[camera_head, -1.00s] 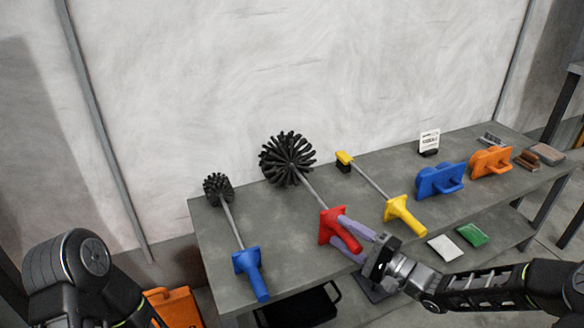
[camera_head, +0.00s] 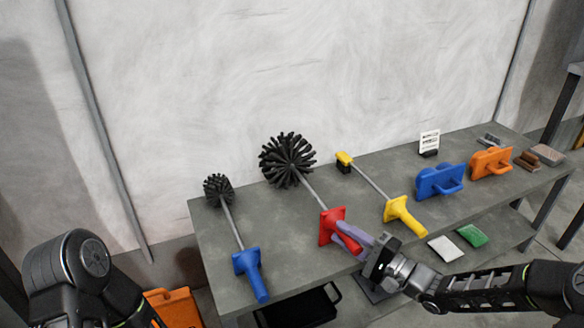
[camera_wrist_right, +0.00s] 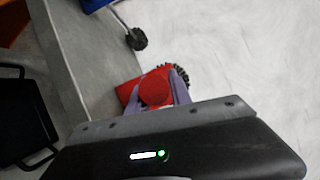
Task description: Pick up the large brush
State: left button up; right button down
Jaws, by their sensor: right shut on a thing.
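The large brush has a round black bristle head (camera_head: 287,160), a thin grey shaft and a red handle (camera_head: 331,225). It lies on the grey table, its handle toward the front edge. My right gripper (camera_head: 347,238) is shut on the red handle, its purple fingers on either side. In the right wrist view the red handle (camera_wrist_right: 155,90) sits between the purple fingers (camera_wrist_right: 158,95), with some black bristles showing behind. Part of the handle is hidden by the fingers. My left arm shows at the lower left, but its gripper is out of view.
A smaller brush with a blue handle (camera_head: 247,262) lies to the left. A yellow-handled scraper (camera_head: 398,210) lies close on the right. Blue (camera_head: 438,181) and orange (camera_head: 490,162) pad holders stand farther right. A wall rises behind the table (camera_head: 222,285).

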jog(key=shift+r, duration=0.1)
notch_tip(320, 180, up, 10)
jog(key=p, duration=0.4)
dwell(0.8)
jog(key=shift+w+r+m+t+h, duration=0.1)
jog(key=shift+r+m+t+h, duration=0.2)
jog(key=shift+r, duration=0.15)
jog(key=shift+d+r+m+t+h, duration=0.5)
jog(key=shift+d+m+t+h, duration=0.35)
jog(key=shift+h, duration=0.4)
jog(key=shift+d+r+m+t+h, duration=0.5)
jog(key=shift+d+m+t+h, duration=0.35)
jog(key=shift+h, duration=0.45)
jog(key=shift+d+r+m+t+h, duration=0.5)
jog(key=shift+d+m+t+h, duration=0.15)
jog(key=shift+m+h, duration=0.5)
jog(key=shift+d, duration=0.1)
